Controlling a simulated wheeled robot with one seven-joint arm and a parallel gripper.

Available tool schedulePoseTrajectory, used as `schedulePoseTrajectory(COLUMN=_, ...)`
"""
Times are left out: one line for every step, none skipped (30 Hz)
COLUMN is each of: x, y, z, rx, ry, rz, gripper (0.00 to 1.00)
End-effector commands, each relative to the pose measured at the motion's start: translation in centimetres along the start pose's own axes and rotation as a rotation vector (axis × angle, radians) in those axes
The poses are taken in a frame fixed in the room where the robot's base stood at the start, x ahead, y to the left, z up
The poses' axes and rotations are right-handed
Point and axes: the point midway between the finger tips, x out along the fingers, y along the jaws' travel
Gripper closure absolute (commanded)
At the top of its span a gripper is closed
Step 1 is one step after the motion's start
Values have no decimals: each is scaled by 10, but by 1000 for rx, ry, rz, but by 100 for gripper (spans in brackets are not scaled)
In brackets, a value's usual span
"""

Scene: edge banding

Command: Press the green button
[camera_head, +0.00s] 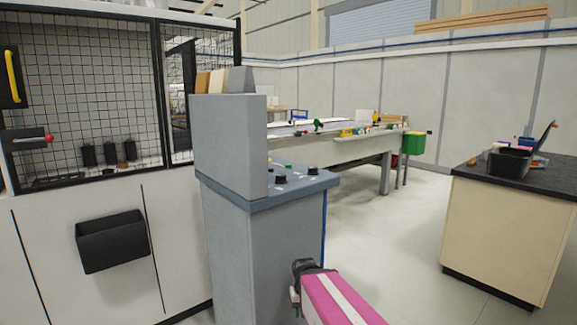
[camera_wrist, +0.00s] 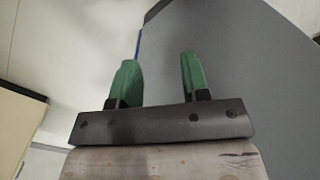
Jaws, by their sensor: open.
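The grey control console (camera_head: 235,250) stands in the middle of the head view, with a sloped panel on top. A small green button (camera_head: 288,166) shows on that panel, near black knobs and a yellow control. My gripper shows in the wrist view (camera_wrist: 157,78) with its two green fingers apart and nothing between them. A grey face of the console (camera_wrist: 240,60) fills the right of the wrist view. In the head view my arm comes from the bottom, with its end low beside the console and below the panel. The button does not show in the wrist view.
A mesh-fronted machine (camera_head: 85,85) with a black bin (camera_head: 112,240) stands at left. A long workbench (camera_head: 362,150) and a green bin (camera_head: 413,142) stand behind the console. A dark-topped cabinet (camera_head: 510,230) stands at right. The floor between console and cabinet is clear.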

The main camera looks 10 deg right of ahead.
Motion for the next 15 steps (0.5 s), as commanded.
schedulePoseTrajectory(x=0, y=0, z=0, rx=0, ry=0, rz=0, gripper=74)
schedulePoseTrajectory(x=0, y=0, z=0, rx=0, ry=0, rz=0, gripper=84)
schedulePoseTrajectory(x=0, y=0, z=0, rx=0, ry=0, rz=0, gripper=97)
schedulePoseTrajectory(x=0, y=0, z=0, rx=0, ry=0, rz=0, gripper=100)
schedulePoseTrajectory(x=0, y=0, z=0, rx=0, ry=0, rz=0, gripper=100)
schedulePoseTrajectory(x=0, y=0, z=0, rx=0, ry=0, rz=0, gripper=100)
schedulePoseTrajectory(x=0, y=0, z=0, rx=0, ry=0, rz=0, gripper=100)
schedulePoseTrajectory(x=0, y=0, z=0, rx=0, ry=0, rz=0, gripper=100)
schedulePoseTrajectory(x=0, y=0, z=0, rx=0, ry=0, rz=0, gripper=100)
schedulePoseTrajectory(x=0, y=0, z=0, rx=0, ry=0, rz=0, gripper=100)
schedulePoseTrajectory(x=0, y=0, z=0, rx=0, ry=0, rz=0, gripper=100)
schedulePoseTrajectory(x=0, y=0, z=0, rx=0, ry=0, rz=0, gripper=100)
schedulePoseTrajectory(x=0, y=0, z=0, rx=0, ry=0, rz=0, gripper=100)
schedulePoseTrajectory(x=0, y=0, z=0, rx=0, ry=0, rz=0, gripper=100)
schedulePoseTrajectory(x=0, y=0, z=0, rx=0, ry=0, rz=0, gripper=100)
